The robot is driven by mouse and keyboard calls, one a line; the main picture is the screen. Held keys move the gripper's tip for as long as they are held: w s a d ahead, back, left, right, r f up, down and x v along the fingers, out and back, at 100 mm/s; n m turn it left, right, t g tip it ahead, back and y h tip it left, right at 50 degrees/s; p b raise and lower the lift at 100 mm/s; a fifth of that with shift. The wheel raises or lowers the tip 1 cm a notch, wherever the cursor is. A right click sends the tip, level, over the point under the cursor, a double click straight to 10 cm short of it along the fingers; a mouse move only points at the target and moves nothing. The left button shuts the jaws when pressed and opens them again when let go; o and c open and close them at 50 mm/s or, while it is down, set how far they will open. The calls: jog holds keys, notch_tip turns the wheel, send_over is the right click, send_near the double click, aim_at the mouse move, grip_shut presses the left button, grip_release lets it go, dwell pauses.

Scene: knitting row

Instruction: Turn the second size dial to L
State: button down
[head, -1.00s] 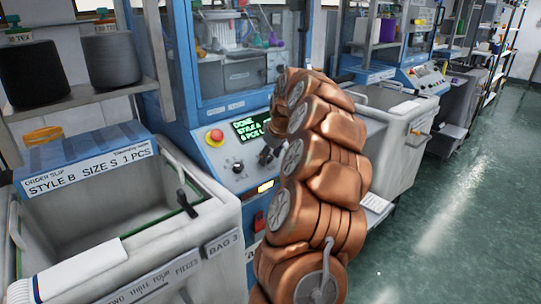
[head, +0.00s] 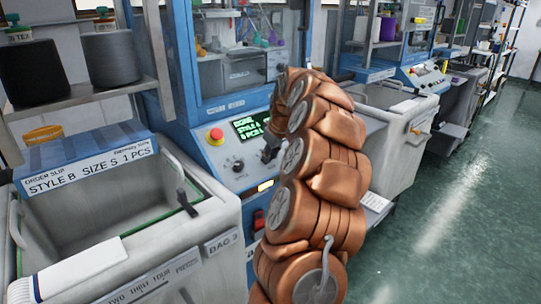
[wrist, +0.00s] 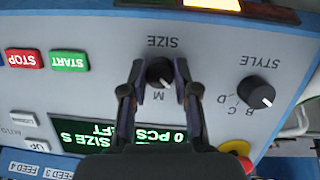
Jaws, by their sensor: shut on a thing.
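The size dial (wrist: 160,72) is a black round knob under the upside-down word SIZE in the wrist view. My gripper (wrist: 160,78) has a dark finger on each side of it and is shut on it. A letter M shows just below the knob; the other size letters are hidden by my fingers. A small pale mark is on the knob's lower part, seemingly toward M.
The style dial (wrist: 257,92) is to the right in the wrist view, with a red-topped yellow stop button (head: 215,136) close by. A green-lit display (wrist: 140,134) partly shows "SIZE S". START (wrist: 69,61) and STOP (wrist: 25,59) buttons lie left. A grey bin (head: 120,215) stands in front.

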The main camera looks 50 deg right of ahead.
jog(key=m+y+b, duration=0.1)
jog(key=m, duration=0.3)
jog(key=shift+d+m, duration=0.1)
jog(key=shift+m, duration=0.2)
jog(key=m+y, duration=0.1)
jog(key=m, duration=0.2)
jog(key=shift+t, duration=0.3)
jog(key=m+t+y, duration=0.1)
jog(key=m, duration=0.4)
jog(key=shift+r+p, duration=0.1)
jog(key=shift+p, duration=0.2)
jog(key=shift+m+t+y+p, duration=0.4)
jog(key=shift+m+t, duration=0.1)
jog(key=shift+m, duration=1.4)
jog(key=shift+d, duration=0.1)
jog(key=c, duration=0.9)
grip_release()
jog(key=shift+o, duration=0.2)
jog(key=shift+s, duration=0.1)
jog(key=v, duration=1.1)
jog(key=shift+s+r, duration=0.25)
